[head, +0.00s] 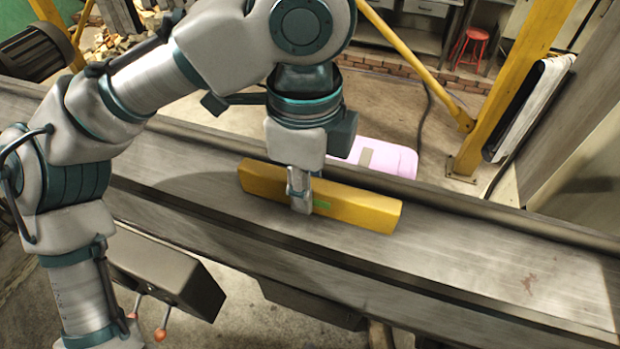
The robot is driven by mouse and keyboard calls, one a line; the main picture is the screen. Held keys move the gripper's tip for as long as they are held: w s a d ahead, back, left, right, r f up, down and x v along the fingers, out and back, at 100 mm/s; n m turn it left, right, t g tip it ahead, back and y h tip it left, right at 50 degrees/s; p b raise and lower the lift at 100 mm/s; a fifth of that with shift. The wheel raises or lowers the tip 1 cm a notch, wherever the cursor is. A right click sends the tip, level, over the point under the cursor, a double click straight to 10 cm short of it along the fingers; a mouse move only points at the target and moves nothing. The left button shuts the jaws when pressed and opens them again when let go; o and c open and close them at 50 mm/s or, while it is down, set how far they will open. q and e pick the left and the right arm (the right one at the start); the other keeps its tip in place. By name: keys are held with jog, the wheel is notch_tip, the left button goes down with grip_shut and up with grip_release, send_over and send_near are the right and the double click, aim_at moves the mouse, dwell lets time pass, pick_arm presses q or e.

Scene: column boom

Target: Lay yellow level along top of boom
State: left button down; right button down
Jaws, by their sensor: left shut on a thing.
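The yellow level (358,207) is a long yellow bar with a small green window near its middle. It lies at or just over the top of the boom (470,250), a long grey metal beam crossing the view from left to lower right. The level runs roughly along the boom. I cannot tell for sure whether it touches the surface all along. My left gripper (301,200) comes down from above and is shut on the level near its middle, hiding part of it. My right gripper is not in view.
A raised rail (450,198) runs along the boom's far edge. A pink object (385,155) shows behind it. A yellow post (500,110) and a red stool (470,46) stand farther back. A grey box with orange-tipped levers (170,278) is below the near edge. The boom's right part is clear.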

pick_arm(q)
jog(key=shift+a, duration=0.1)
jog(key=c, duration=1.4)
grip_release()
jog(key=o, duration=0.5)
jog(key=shift+f, duration=0.1)
jog(key=r, duration=0.7)
jog(key=shift+s+d, duration=0.1)
jog(key=shift+d, duration=0.1)
jog(key=shift+r, duration=0.25)
